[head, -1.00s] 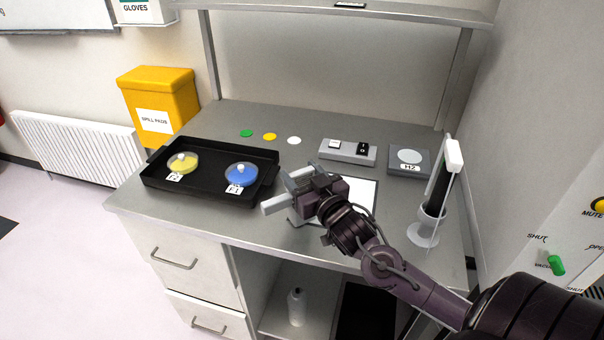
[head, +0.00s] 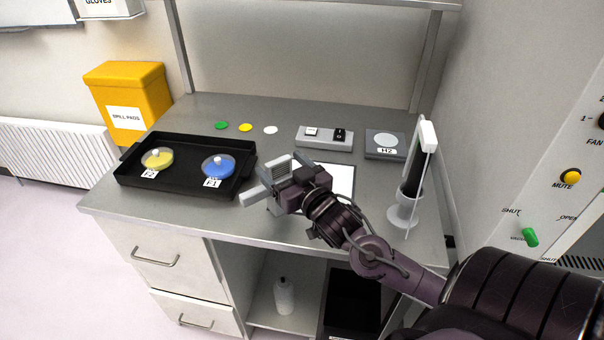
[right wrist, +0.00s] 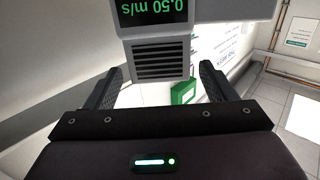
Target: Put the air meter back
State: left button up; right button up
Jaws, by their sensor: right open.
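The air meter fits the device in the right wrist view (right wrist: 155,12). Its black display reads 0.50 m/s in green, upside down, beside a grey block with a dark grille. The block lies between and just beyond my right fingertips (right wrist: 160,72), with a gap on each side. In the head view my right gripper (head: 278,183) is over the front middle of the bench. Pale grey parts around its end are hard to separate from the gripper. I cannot tell whether the meter touches anything there. My left gripper is out of view.
A black tray (head: 133,181) with yellow and blue lidded dishes is left. Behind are coloured discs, a grey switch box (head: 324,142) and an H2-labelled pad (head: 385,152). A white-footed stand (head: 402,216) is right, beside the control panel (head: 555,205). A white sheet (head: 343,178) lies by my gripper.

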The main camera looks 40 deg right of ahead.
jog(key=s+b, duration=0.1)
jog(key=s, duration=0.9)
jog(key=shift+a+b, duration=0.3)
jog(key=shift+a, duration=0.05)
